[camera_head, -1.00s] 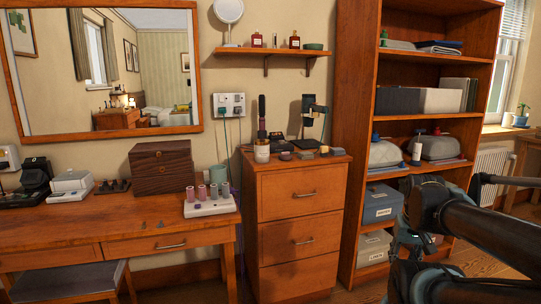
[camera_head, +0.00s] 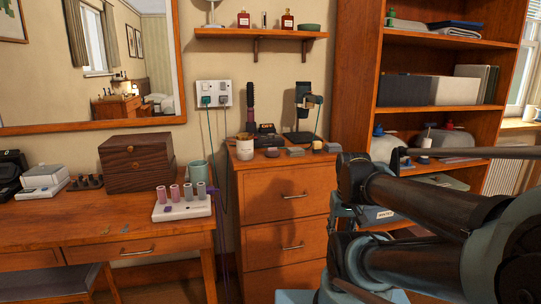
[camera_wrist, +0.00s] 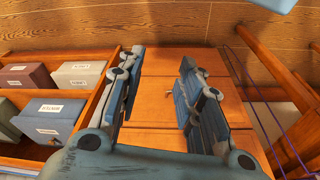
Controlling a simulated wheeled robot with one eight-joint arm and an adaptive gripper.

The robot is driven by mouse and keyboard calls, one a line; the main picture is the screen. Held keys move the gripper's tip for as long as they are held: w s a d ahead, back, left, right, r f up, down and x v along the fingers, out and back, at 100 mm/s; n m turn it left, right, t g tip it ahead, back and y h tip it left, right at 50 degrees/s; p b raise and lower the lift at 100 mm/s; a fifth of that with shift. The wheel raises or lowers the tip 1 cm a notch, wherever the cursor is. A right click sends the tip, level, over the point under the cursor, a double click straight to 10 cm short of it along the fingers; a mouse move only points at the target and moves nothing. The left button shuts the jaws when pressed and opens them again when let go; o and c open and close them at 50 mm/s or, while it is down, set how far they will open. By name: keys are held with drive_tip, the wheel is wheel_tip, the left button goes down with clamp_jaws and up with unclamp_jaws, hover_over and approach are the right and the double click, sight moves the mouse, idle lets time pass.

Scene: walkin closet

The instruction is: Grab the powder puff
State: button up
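Several small items lie on top of the drawer cabinet (camera_head: 262,163) in the head view. My gripper (camera_wrist: 160,62) is open and empty in the wrist view. Its two fingers are spread in front of the cabinet's drawer fronts (camera_wrist: 155,105). The cabinet top does not show clearly in the wrist view.
A shelf unit (camera_head: 355,75) stands at the right. A vanity table (camera_head: 90,228) with a wooden box (camera_head: 140,162) is at the left.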

drive_tip(key=shift+o, duration=1)
drive_tip(key=o, duration=0.7)
drive_tip(key=shift+s+a+r+n, duration=0.1)
drive_tip(key=shift+r+n, duration=0.05)
drive_tip(key=shift+r, duration=0.4)
drive_tip(key=shift+a+r+n, duration=0.1)
drive_tip(key=shift+r+n, duration=0.05)
drive_tip(key=shift+r, duration=0.35)
wheel_tip(320, 180, up, 32)
drive_tip(key=n+g, duration=0.2)
drive_tip(key=n, duration=1.8)
hover_over(276, 148)
drive_tip(key=f, duration=1)
drive_tip(key=shift+w+a+f, duration=0.25)
drive_tip(key=shift+w+f, duration=0.15)
drive_tip(key=shift+d+f, duration=0.2)
drive_tip(key=shift+f, duration=2.8)
